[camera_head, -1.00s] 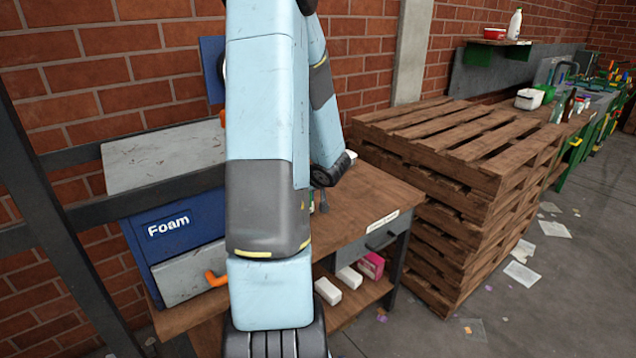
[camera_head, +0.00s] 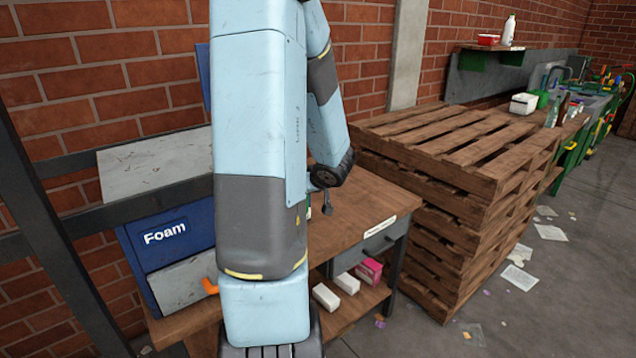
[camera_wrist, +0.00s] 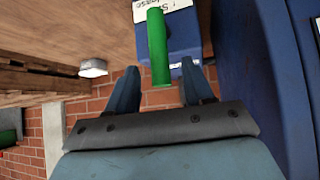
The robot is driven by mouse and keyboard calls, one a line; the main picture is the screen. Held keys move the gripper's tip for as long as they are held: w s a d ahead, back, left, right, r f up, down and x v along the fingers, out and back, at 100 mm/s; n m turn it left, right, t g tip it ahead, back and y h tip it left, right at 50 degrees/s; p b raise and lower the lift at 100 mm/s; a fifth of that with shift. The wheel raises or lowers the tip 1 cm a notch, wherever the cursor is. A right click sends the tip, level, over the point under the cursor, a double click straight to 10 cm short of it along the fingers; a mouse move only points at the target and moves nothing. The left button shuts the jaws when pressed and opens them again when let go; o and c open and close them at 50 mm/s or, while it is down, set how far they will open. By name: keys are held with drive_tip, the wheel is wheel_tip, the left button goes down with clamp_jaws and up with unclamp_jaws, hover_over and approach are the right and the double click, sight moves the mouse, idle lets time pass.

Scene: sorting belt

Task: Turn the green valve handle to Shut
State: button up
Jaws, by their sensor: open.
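In the wrist view the green valve handle (camera_wrist: 158,46) is a plain green bar that points down the picture from a blue block (camera_wrist: 181,37) with a white label, only partly legible. My gripper (camera_wrist: 160,88) is open, one blue finger on each side of the handle's line. The handle's free end reaches about the level of the fingertips, between them. I cannot tell whether a finger touches it. In the head view my arm covers the handle, and my fingers are not clearly seen.
A blue Foam box (camera_head: 137,256) with an orange handle (camera_head: 210,286) stands left of my arm. The wooden workbench (camera_head: 362,207) reaches right to a tall pallet stack (camera_head: 470,205). A large blue panel (camera_wrist: 235,60) stands close right of my fingers in the wrist view.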

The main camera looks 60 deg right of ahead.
drive_tip(key=v, duration=0.8)
drive_tip(key=shift+s, duration=0.1)
idle(0.5)
